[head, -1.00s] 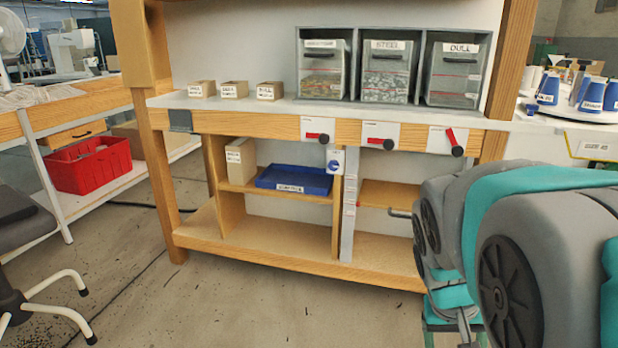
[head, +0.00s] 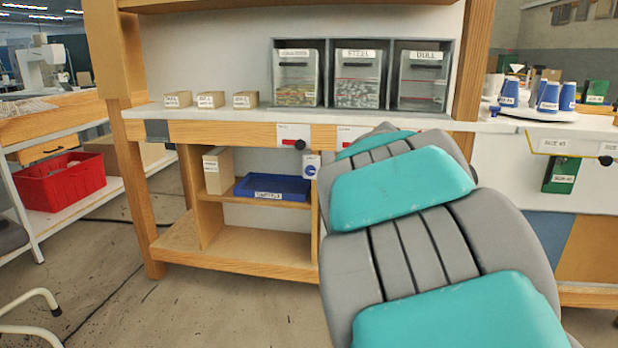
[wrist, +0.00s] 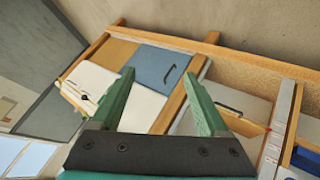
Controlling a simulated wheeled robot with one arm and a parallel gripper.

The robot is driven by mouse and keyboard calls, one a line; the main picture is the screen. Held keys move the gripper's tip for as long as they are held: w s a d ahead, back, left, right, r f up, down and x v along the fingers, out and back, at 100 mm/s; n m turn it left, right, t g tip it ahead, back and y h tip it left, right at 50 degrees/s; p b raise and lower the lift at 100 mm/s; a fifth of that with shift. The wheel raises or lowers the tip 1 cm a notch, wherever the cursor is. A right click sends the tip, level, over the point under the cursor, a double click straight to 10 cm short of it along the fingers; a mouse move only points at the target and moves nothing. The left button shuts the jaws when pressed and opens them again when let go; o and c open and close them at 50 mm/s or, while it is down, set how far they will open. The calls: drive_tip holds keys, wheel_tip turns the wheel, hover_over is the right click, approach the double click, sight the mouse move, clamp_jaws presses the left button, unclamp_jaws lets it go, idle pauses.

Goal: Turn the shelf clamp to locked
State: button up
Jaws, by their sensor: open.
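A small white plate with a round blue dial (head: 311,167) is on the upright at the right end of the lower shelf in the head view. It looks like the shelf clamp, but its label is too small to read. A blue tray (head: 272,188) sits on that shelf, left of the dial. My gripper (wrist: 159,74) is open and empty in the wrist view, its green fingers spread apart. It points toward cabinet fronts and is apart from the dial. In the head view my arm hides the gripper and the area right of the dial.
A red lever with a black knob (head: 299,144) is on the bench edge above the dial; another is partly behind my arm. Clear-fronted bins (head: 358,75) and small boxes (head: 210,99) stand on the bench top. A red crate (head: 62,180) is at left. Floor before the shelf is clear.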

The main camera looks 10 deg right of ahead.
drive_tip(key=w+d+r+t+h+b, duration=0.1)
drive_tip(key=w+r+t+h+b, duration=0.2)
drive_tip(key=w, duration=1.2)
drive_tip(key=n+t+y+b, duration=0.4)
drive_tip(key=n+t+y, duration=0.15)
drive_tip(key=t, duration=0.55)
approach(310, 171)
drive_tip(key=shift+y, duration=0.25)
drive_tip(key=shift+p+x, duration=0.7)
drive_tip(key=shift+x, duration=1.4)
drive_tip(key=shift+w+d, duration=0.25)
drive_tip(key=shift+w, duration=0.45)
drive_tip(key=shift+w+r+p, duration=0.25)
drive_tip(key=shift+w+p, duration=0.05)
drive_tip(key=shift+p, duration=0.05)
drive_tip(key=shift+w+d, duration=0.15)
drive_tip(key=shift+w, duration=0.15)
drive_tip(key=shift+w+d+f+p, duration=0.15)
drive_tip(key=shift+w+d+p, duration=0.25)
drive_tip(key=shift+w, duration=0.25)
